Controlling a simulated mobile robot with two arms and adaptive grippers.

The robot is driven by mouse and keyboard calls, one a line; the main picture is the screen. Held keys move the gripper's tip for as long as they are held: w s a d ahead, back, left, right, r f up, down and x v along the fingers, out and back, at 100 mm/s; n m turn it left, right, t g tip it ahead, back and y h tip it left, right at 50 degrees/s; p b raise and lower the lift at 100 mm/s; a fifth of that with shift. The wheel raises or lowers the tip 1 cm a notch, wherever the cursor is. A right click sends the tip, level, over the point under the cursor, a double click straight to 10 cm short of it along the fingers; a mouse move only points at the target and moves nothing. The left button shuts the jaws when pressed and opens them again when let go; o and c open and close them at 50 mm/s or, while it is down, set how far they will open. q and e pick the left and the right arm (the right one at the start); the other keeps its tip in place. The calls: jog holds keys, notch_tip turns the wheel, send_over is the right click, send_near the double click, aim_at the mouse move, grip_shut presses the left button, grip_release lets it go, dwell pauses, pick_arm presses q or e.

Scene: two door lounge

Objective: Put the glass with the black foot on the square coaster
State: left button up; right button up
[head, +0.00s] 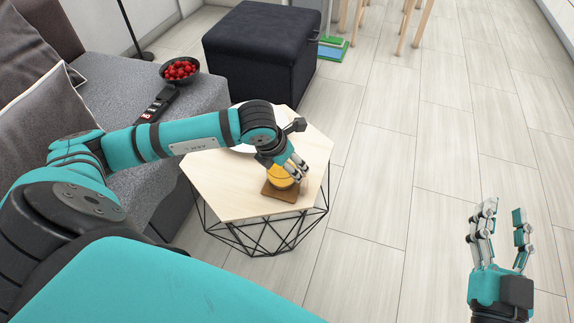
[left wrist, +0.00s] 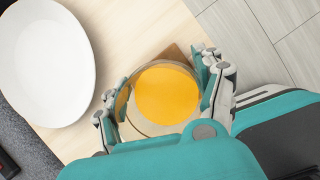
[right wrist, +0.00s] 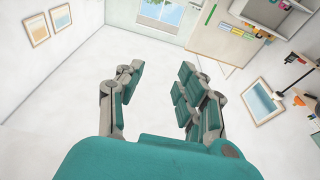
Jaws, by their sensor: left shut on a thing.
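A glass of orange drink (head: 279,178) is between the fingers of my left gripper (head: 290,172), which is shut on it. In the left wrist view the glass (left wrist: 165,97) is seen from above, with fingers on both sides. Its foot is hidden, so I cannot see the foot's colour. The brown square coaster (head: 270,192) lies on the table below the glass; one corner of it (left wrist: 175,53) shows past the rim in the left wrist view. I cannot tell whether the glass touches the coaster. My right gripper (head: 504,212) is open and empty over the floor, far from the table.
The pale wooden table (head: 222,199) has a black wire base. A white plate (left wrist: 42,60) is on it beside the glass. A grey sofa (head: 207,95) stands left, with a bowl of red fruit (head: 180,72). A dark ottoman (head: 262,52) is behind. Floor at right is clear.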

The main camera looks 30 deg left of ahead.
pick_arm(q)
jog(key=shift+f, duration=0.2)
pick_arm(e)
jog(key=shift+r+t, duration=0.3)
jog(key=shift+r, duration=0.1)
jog(key=shift+s+r, duration=0.1)
pick_arm(q)
jog(key=o, duration=1.3)
jog(key=shift+o, duration=0.2)
